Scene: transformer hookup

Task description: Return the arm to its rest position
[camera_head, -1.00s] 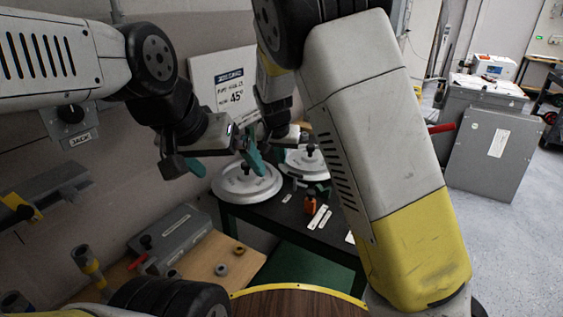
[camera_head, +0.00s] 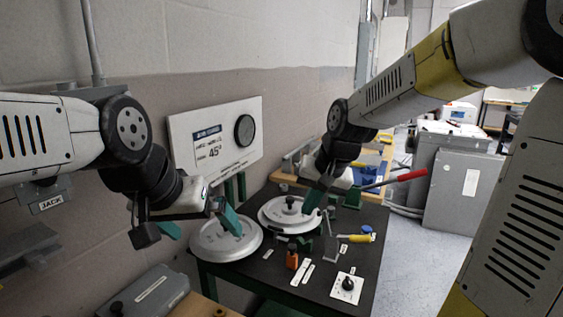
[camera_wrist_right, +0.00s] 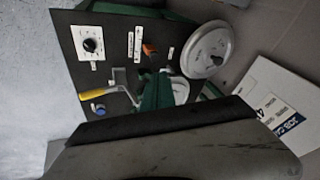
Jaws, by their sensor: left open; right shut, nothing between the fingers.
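My left gripper (camera_head: 199,226) is open in the head view, its teal fingers apart in front of the left grey round disc (camera_head: 212,250). I see nothing between them. My right gripper (camera_head: 314,199) hangs over the dark table, close in the picture to the right round disc (camera_head: 274,212). Its teal fingers (camera_wrist_right: 158,92) show in the right wrist view, shut and empty. My right arm reaches in from the upper right, its elbow out at the picture's edge.
The dark table (camera_head: 247,284) holds a dial plate (camera_head: 347,288), an orange part (camera_head: 292,259) and a yellow-handled tool (camera_head: 358,238). A red-handled bar (camera_head: 412,174) sticks out behind the right gripper. A sign board (camera_head: 238,158) stands behind; a grey cabinet (camera_head: 450,185) is at right.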

